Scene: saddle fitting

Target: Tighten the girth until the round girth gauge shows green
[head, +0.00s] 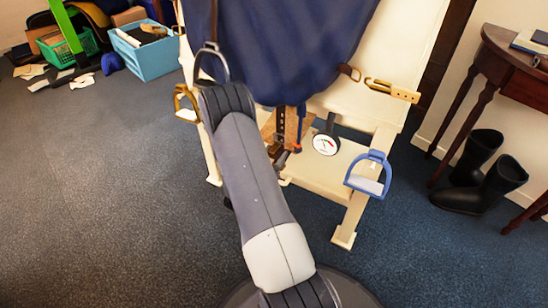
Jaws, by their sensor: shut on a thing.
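The round girth gauge (326,144) has a white dial with small red and green marks, right of the girth strap. Its needle is too small to read surely. The dark girth strap (281,122), with a row of holes, hangs below the blue-covered saddle stand (350,165). My gripper (284,157) is partly hidden behind my grey arm. Its dark end shows at the strap's lower part and is shut on it; the exact grip is not clear.
A tan strap end (392,90) sticks out at right. Black boots (481,175) stand by a wooden table (510,62). A blue crate (149,57) stands back left.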

